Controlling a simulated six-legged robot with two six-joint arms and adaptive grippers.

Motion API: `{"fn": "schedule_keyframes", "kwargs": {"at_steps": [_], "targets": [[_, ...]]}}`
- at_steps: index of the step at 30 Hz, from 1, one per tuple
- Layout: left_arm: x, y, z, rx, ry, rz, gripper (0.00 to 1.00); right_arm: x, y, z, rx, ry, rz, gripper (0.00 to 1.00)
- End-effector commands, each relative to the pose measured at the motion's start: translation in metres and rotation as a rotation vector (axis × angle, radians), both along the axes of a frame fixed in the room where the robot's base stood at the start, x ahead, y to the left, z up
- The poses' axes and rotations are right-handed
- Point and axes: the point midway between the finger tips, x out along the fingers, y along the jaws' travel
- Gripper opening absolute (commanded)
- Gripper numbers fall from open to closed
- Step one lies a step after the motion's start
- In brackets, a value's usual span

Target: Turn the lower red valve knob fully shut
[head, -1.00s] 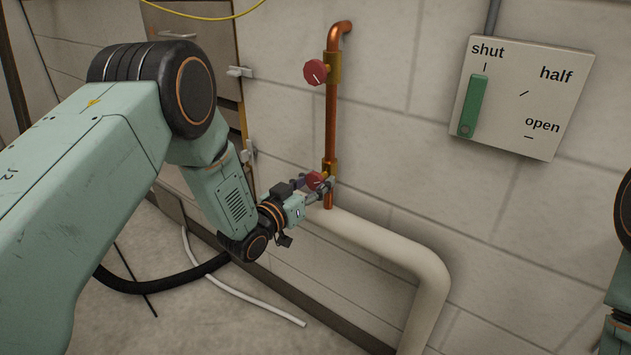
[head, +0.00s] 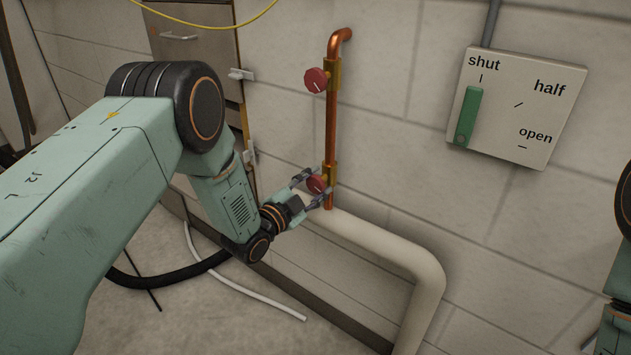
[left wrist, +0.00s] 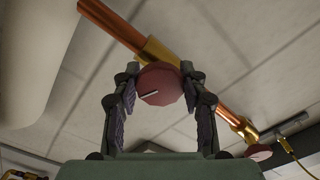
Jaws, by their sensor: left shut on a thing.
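The lower red valve knob (head: 317,184) sits on a brass fitting low on the copper pipe (head: 331,125). My left gripper (head: 313,187) is shut on this knob, a finger on each side. In the left wrist view the knob (left wrist: 161,84) shows between the two dark fingers (left wrist: 158,100), with a short white line on its face, lying nearly level in that view. The wall panel (head: 550,110) reads shut, half and open. Its green pointer (head: 468,115) stands upright under the shut mark. My right gripper is out of view.
A second red knob (head: 316,80) sits higher on the same copper pipe. A thick cream pipe (head: 390,250) bends away just below the gripper. A metal cabinet (head: 195,50) stands behind my left arm. Hoses lie on the floor (head: 210,320).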

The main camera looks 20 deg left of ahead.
Motion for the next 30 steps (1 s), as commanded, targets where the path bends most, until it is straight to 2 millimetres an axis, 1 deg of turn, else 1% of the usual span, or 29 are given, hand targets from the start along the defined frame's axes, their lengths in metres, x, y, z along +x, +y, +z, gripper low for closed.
{"fn": "schedule_keyframes", "kwargs": {"at_steps": [6,15,21,30], "targets": [[-0.001,0.000,0.000,0.165,-0.057,0.000,0.11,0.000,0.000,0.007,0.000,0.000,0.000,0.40],[-0.001,0.000,0.000,0.322,-0.113,0.000,0.11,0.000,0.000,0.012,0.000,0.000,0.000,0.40],[0.000,0.001,0.000,0.371,-0.132,0.000,0.11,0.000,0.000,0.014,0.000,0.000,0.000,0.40],[0.000,0.001,0.000,0.390,-0.139,0.000,0.11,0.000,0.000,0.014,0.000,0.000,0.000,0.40]]}}
